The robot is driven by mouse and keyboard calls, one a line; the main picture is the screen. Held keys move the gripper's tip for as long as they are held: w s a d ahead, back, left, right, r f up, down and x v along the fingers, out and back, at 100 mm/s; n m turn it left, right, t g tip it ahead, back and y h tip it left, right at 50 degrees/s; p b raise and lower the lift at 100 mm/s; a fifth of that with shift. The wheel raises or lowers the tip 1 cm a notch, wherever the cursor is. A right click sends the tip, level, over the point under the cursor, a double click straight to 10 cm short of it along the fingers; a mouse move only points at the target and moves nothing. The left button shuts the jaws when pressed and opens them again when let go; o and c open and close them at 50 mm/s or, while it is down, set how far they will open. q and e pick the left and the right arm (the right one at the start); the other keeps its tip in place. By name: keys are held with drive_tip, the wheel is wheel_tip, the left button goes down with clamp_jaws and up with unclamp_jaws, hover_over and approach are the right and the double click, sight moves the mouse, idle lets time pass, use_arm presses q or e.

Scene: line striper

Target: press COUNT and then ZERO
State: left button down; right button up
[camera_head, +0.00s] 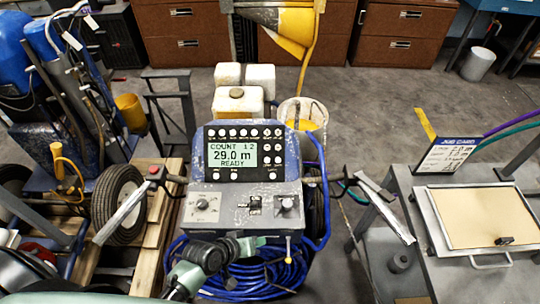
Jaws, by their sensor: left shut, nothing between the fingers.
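The line striper's control unit (245,154) stands upright on the machine's console. Its lit screen (233,156) reads COUNT 12, 29.0 m, READY. Small round buttons (272,147) sit above, right of and below the screen; their labels are too small to read, so I cannot tell COUNT from ZERO. My left gripper (252,244) is shut and empty at the console's lower front edge, below the control unit and apart from its buttons. My right gripper is not in view.
The grey lower panel (243,208) has a dial (203,204), a switch and a knob (287,205). Blue hose (260,278) is coiled below. Handlebars (122,212) flank the console.

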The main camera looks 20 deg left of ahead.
sight(267, 160)
use_arm(q)
drive_tip(key=w+r+n+t, duration=0.1)
drive_tip(key=w+r, duration=0.1)
drive_tip(key=r, duration=0.1)
drive_tip(key=w+d+r+n+t+h, duration=0.1)
drive_tip(key=w+r, duration=0.1)
drive_tip(key=r, duration=0.1)
drive_tip(key=w+d+r+n+h, duration=0.1)
drive_tip(key=w+r, duration=0.1)
drive_tip(key=r, duration=0.1)
drive_tip(key=shift+w+r+t+p, duration=0.3)
drive_tip(key=shift+w+t+p, duration=0.05)
drive_tip(key=shift+w+t, duration=0.05)
drive_tip(key=w+a+r+n+t+y, duration=0.1)
drive_tip(key=w+a+r+n+t, duration=0.3)
drive_tip(key=w+r+n, duration=0.3)
drive_tip(key=shift+w+a+n+t, duration=0.15)
drive_tip(key=shift+w+n+t, duration=0.25)
drive_tip(key=shift+w+n, duration=0.5)
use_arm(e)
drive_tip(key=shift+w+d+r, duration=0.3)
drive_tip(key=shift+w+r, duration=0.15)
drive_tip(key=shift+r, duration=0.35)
use_arm(q)
drive_tip(key=shift+f, duration=0.1)
